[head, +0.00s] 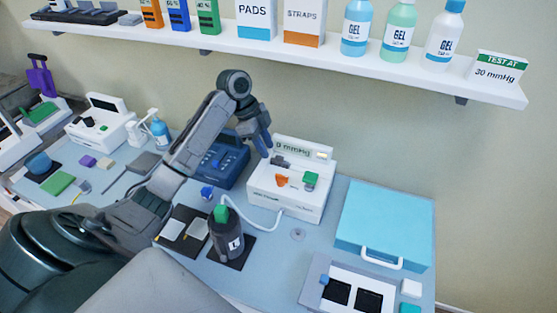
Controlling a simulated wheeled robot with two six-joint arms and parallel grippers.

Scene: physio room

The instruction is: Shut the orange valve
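The orange valve (282,181) is a small handle on the front of a white pressure unit (291,203) on the table. A green valve (311,179) sits to its right. My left gripper (266,150) points down at the unit's back left corner, up and to the left of the orange valve and apart from it. I see the gripper side-on, so whether its fingers are open or shut is unclear. It partly covers the unit's label, of which "0 mmHg" shows. My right gripper is out of view.
A dark blue device (223,160) stands left of the unit. A white tube runs from the unit to a dark bottle with a green top (227,238) in front. A light blue case (383,225) is at right. A shelf (330,58) with boxes and gel bottles hangs above.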

